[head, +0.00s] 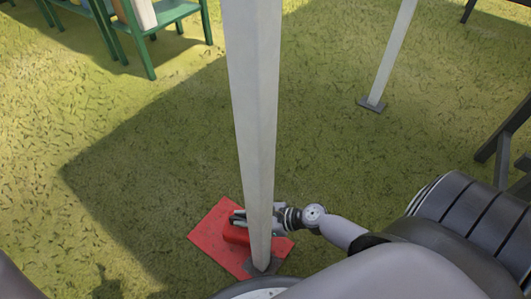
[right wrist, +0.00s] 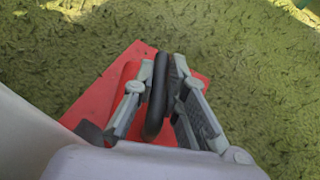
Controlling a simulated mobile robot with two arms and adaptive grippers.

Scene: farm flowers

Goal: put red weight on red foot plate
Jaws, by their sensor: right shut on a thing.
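The red foot plate (head: 211,237) lies flat on the grass around the base of a pale post. The red weight (head: 236,235) is at the plate, partly hidden by the post and my gripper. My right gripper (head: 240,217) is shut on the weight's black handle. In the right wrist view, the handle (right wrist: 157,98) sits between the two fingers, with the weight's red body (right wrist: 128,74) below and the plate (right wrist: 97,103) beneath it. I cannot tell whether the weight touches the plate. My left gripper is not in view.
The pale post (head: 252,110) rises through the middle, right beside my right gripper. A second post (head: 390,55) stands at the back right. A green stand (head: 150,45) is at the upper left, and a dark frame (head: 500,150) at the right edge. Open grass lies between.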

